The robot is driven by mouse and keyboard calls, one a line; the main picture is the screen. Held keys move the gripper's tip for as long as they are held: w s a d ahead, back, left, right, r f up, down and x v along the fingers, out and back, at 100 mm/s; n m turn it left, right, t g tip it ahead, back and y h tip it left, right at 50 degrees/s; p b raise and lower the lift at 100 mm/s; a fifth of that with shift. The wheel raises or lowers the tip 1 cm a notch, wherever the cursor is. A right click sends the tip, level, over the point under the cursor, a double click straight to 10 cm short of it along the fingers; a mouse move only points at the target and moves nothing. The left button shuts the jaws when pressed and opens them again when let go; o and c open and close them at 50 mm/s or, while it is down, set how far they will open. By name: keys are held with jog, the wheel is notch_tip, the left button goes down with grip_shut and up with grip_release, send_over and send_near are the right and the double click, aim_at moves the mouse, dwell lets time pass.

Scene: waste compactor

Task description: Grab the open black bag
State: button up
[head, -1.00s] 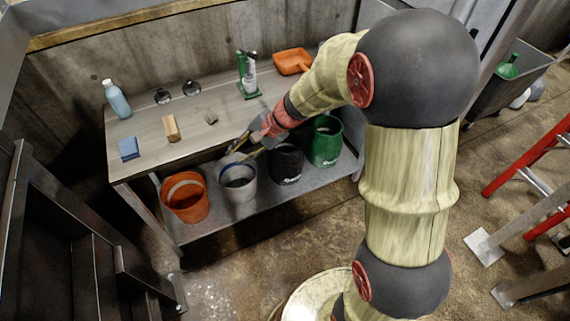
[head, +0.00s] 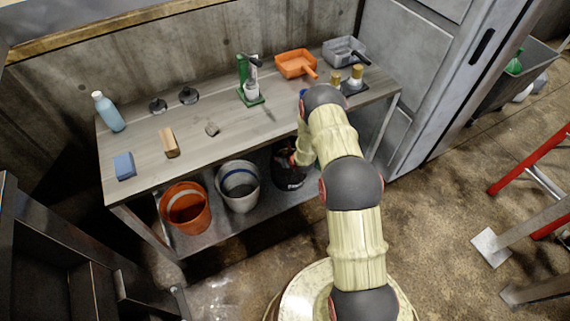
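The black bag (head: 289,181) stands on the lower shelf of the workbench, right of the white bucket. Its rim and right part are partly covered by my arm. My gripper (head: 292,161) is at the mouth of the black bag, below the bench top's front edge. Its fingers are too dark and too covered to tell whether they are open, or whether they touch the bag.
An orange bucket (head: 186,206) and a white bucket (head: 239,186) stand left of the bag on the lower shelf (head: 225,222). The bench top (head: 210,150) overhangs them. It holds a bottle, a sponge, a brush and dustpans. Floor in front is open.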

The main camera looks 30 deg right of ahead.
jog(key=shift+m, duration=0.3)
jog(key=b+x, duration=0.1)
jog(key=x, duration=0.2)
jog(key=b+x, duration=0.1)
jog(key=x, duration=0.1)
jog(key=d+b+x, duration=0.1)
jog(key=x, duration=0.2)
jog(key=shift+w+f, duration=0.1)
jog(key=shift+w, duration=0.2)
jog(key=shift+c, duration=1.1)
jog(key=c, duration=0.4)
grip_shut()
